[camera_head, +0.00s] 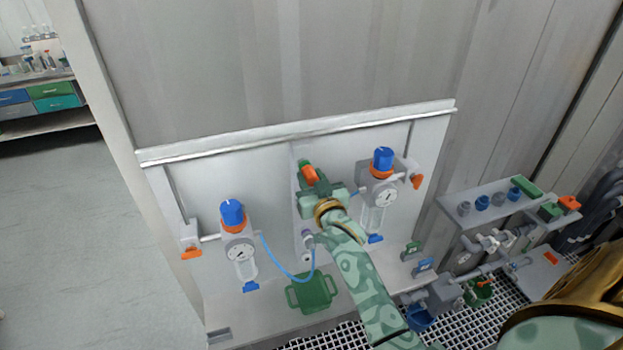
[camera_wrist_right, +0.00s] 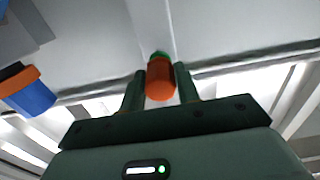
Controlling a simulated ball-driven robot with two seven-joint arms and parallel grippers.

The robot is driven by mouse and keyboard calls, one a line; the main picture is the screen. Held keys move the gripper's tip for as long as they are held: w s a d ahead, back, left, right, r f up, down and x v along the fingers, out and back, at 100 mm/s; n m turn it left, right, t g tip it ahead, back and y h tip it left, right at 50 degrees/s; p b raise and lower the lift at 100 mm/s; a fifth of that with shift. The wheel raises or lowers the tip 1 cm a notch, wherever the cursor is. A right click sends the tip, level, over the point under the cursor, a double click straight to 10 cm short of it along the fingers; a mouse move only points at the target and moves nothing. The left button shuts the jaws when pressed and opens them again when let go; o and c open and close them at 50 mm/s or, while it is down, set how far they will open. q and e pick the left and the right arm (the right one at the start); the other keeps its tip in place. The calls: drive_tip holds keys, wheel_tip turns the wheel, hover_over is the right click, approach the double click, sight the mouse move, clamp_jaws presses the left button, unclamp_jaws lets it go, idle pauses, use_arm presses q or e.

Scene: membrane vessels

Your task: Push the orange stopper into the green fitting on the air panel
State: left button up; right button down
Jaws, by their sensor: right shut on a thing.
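The orange stopper (camera_head: 308,175) is between the fingers of my right gripper (camera_head: 311,182), which is shut on it, in front of the air panel (camera_head: 275,165). The green fitting (camera_head: 302,163) shows just beyond the stopper, near the panel's middle. In the right wrist view the stopper (camera_wrist_right: 160,82) stands between the two dark green fingers, and the green fitting (camera_wrist_right: 159,54) shows at its far end, in line with it. The two look close or touching; I cannot tell how deep the stopper sits. My left gripper is not in view.
Regulators with blue knobs stand left (camera_head: 232,213) and right (camera_head: 382,160) of the gripper. A blue hose (camera_head: 285,275) hangs below, near a green tray-like piece (camera_head: 311,293). A bench with valves (camera_head: 490,215) is at right. Open floor lies at left.

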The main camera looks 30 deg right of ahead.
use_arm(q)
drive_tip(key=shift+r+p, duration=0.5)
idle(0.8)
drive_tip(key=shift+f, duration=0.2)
use_arm(e)
drive_tip(key=shift+w+d, duration=0.15)
drive_tip(key=shift+w, duration=0.45)
drive_tip(key=c, duration=0.9)
unclamp_jaws()
drive_tip(key=shift+c, duration=0.2)
